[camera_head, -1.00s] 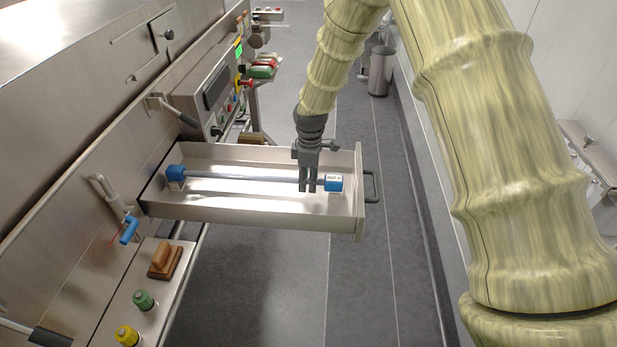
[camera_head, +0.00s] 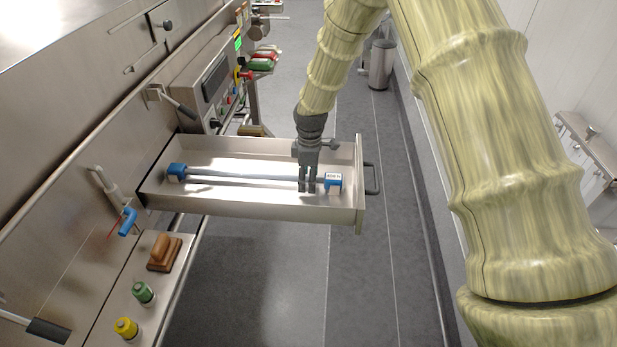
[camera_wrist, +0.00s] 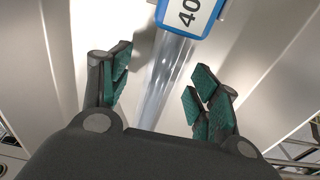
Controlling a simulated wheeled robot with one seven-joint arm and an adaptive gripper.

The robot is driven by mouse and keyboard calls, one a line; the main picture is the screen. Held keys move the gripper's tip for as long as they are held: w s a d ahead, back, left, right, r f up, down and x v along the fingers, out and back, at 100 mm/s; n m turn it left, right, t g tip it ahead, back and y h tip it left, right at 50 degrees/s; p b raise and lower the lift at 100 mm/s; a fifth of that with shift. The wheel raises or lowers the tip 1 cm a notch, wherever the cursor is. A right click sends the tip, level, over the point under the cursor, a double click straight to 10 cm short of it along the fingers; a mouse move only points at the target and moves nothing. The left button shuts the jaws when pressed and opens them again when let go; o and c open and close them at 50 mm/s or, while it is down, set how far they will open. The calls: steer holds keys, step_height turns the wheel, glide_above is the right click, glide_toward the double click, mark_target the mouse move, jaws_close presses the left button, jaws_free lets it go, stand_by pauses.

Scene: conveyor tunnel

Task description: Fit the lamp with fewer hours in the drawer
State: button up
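A lamp, a clear tube (camera_head: 240,179) with blue end caps, lies lengthwise inside the pulled-out steel drawer (camera_head: 250,207). Its right cap (camera_head: 334,184) bears a white label, too small to read in the head view. In the wrist view the label (camera_wrist: 187,10) shows "40" and is cut off by the top edge. My gripper (camera_head: 307,190) is down in the drawer near the right cap. In the wrist view its green-padded fingers (camera_wrist: 162,88) are apart, one on each side of the tube, with gaps between. No second lamp can be made out.
The drawer's front with its dark handle (camera_head: 373,180) juts into the aisle. On the lower left ledge are a brown wooden block (camera_head: 163,252), a green-capped knob (camera_head: 143,292) and a yellow one (camera_head: 126,328). A control panel (camera_head: 215,85) stands behind the drawer.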

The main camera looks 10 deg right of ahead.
step_height(320, 180, up, 12)
steer(key=shift+d, duration=0.2)
stand_by(0.5)
stand_by(1.0)
